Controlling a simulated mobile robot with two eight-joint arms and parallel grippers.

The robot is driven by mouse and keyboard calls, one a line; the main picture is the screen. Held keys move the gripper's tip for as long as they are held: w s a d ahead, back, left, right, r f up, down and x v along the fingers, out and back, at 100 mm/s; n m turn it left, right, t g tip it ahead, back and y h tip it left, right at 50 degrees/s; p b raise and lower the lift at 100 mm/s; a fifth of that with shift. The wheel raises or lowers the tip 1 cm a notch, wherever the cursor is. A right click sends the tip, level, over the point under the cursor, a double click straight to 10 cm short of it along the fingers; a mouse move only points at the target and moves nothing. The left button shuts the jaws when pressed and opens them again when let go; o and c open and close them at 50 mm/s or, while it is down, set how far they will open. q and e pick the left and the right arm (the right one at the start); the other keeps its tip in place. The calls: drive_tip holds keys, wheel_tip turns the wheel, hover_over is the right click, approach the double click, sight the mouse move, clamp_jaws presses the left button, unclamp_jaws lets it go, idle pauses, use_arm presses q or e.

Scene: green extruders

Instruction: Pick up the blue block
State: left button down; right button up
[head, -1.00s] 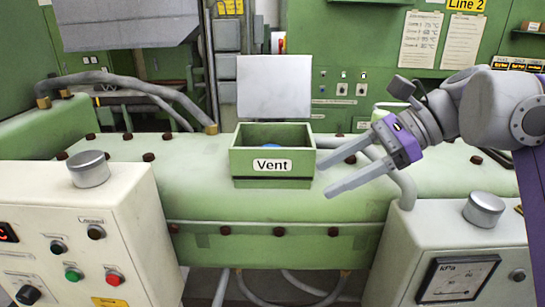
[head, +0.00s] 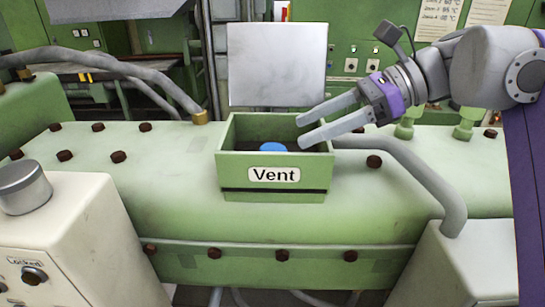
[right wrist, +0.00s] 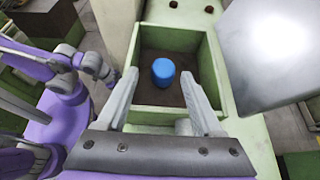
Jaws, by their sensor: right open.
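The blue block (head: 273,147) shows just above the front wall of the green box labelled "Vent" (head: 232,169). In the right wrist view the block (right wrist: 163,72) looks like a short blue cylinder standing on the dark floor of the box (right wrist: 143,114). My right gripper (head: 299,132) is open and empty. Its fingertips are over the right part of the box in the head view. In the right wrist view the fingers (right wrist: 163,85) spread to either side of the block, apart from it. My left gripper is not in the head view.
A grey metal plate (head: 277,64) stands upright behind the box. The green machine top (head: 150,185) has several brown bolts. A grey hose (head: 425,180) curves right of the box. A cream control cabinet (head: 75,245) stands at the left.

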sight(274, 147)
drive_tip(key=shift+s+a+f, duration=0.15)
drive_tip(key=shift+a+f, duration=0.05)
drive_tip(key=shift+a, duration=0.25)
drive_tip(key=shift+w+a+f, duration=0.15)
drive_tip(key=shift+w+f, duration=0.05)
drive_tip(key=x, duration=0.2)
drive_tip(key=b+x, duration=0.1)
drive_tip(key=x, duration=0.1)
drive_tip(key=shift+w+f, duration=0.2)
drive_tip(key=shift+f, duration=0.3)
drive_tip(key=shift+a, duration=0.2)
drive_tip(key=shift+f, duration=0.1)
drive_tip(key=shift+w, duration=0.15)
drive_tip(key=shift+c, duration=0.4)
clamp_jaws()
